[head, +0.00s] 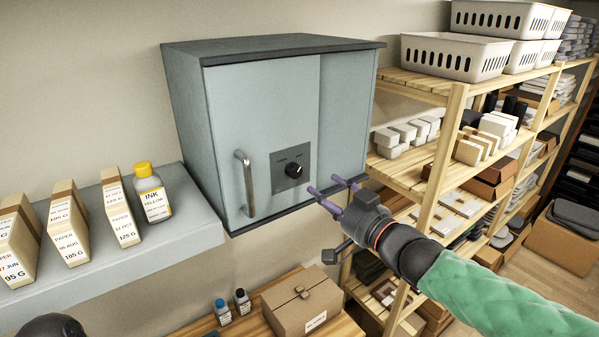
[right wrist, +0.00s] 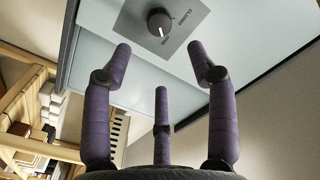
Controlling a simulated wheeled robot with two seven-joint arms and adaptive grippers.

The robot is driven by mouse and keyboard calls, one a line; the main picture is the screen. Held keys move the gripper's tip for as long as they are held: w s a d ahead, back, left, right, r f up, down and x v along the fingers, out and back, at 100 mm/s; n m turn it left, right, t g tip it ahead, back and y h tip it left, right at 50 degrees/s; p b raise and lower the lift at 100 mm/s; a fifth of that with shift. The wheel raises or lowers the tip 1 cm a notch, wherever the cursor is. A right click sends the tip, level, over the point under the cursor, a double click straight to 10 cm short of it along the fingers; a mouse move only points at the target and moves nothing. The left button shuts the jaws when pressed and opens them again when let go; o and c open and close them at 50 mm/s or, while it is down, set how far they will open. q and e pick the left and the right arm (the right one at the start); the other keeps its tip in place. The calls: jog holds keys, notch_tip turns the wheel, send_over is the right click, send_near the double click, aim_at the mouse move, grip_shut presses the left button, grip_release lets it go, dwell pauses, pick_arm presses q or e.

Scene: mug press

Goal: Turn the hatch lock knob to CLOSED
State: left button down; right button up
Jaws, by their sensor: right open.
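The hatch lock knob (head: 293,170) is a small black dial on a dark grey plate (head: 279,179), low on the door of a pale blue-grey cabinet (head: 262,110). In the right wrist view the knob (right wrist: 160,22) carries a pale mark, turned away from the printed word CLOSED on the plate (right wrist: 190,32). My right gripper (head: 326,187) has purple fingers spread open and empty, to the right of and below the knob, apart from it. In the right wrist view its fingertips (right wrist: 160,50) frame the space just below the knob. My left gripper's fingers are not in view.
A metal handle (head: 246,184) stands out on the door left of the knob. A cardboard box (head: 301,304) is below. A wooden rack (head: 448,150) stands close on the right.

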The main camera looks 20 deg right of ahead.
aim_at(297, 172)
jog(key=p+x, duration=0.1)
jog(key=x, duration=0.8)
jog(key=shift+w+a, duration=0.15)
jog(key=shift+w, duration=0.05)
jog(key=c, duration=1.1)
